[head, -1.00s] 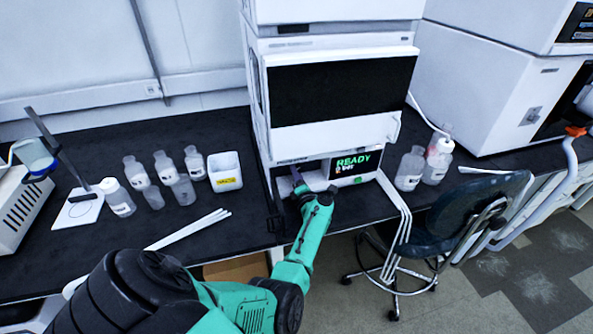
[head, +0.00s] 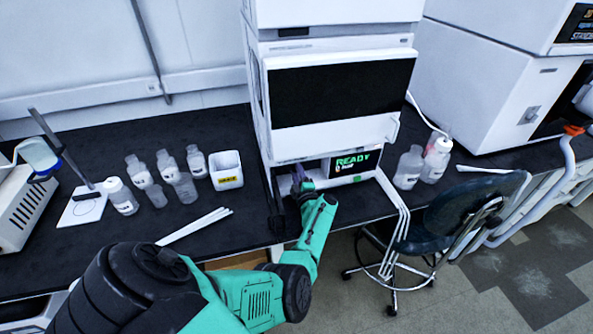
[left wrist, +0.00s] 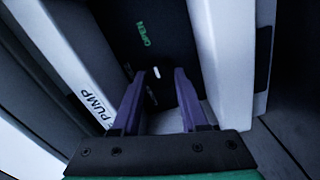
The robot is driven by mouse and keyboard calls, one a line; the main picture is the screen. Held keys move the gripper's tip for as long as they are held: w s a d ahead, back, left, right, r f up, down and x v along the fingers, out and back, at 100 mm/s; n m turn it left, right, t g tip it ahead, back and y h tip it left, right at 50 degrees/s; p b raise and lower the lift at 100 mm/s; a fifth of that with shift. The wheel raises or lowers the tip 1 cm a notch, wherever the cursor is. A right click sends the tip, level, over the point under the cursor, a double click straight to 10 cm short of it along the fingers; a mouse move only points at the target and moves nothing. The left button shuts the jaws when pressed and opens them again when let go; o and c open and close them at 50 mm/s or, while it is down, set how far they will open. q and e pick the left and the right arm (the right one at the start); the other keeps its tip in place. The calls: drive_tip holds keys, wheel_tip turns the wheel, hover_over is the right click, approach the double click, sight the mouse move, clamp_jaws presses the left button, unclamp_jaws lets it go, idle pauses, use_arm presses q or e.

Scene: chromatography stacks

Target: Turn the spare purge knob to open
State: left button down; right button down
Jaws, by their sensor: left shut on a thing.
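The chromatography stack (head: 340,140) stands on the dark bench, with a small lit screen reading READY (head: 354,163) low on its front. My left gripper (head: 299,177) reaches into the dark recess left of that screen. In the left wrist view its two purple fingers (left wrist: 157,82) are shut on a dark knob (left wrist: 157,88) with a small white mark (left wrist: 157,73) at its edge. A green OPEN label (left wrist: 143,33) is on the black panel above the mark. The knob's outline is hard to make out against the panel, so its angle is unclear. My right gripper is not in view.
Pale walls with a PUMP label (left wrist: 92,104) flank the recess. Several bottles (head: 140,172) and a white bin (head: 226,170) stand left of the stack. More bottles (head: 408,168) and a chair (head: 455,215) are at the right.

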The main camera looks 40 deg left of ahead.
use_arm(q)
drive_tip(key=shift+a+r, duration=0.15)
idle(0.3)
drive_tip(key=shift+c, duration=2.4)
unclamp_jaws()
drive_tip(key=shift+o, duration=0.2)
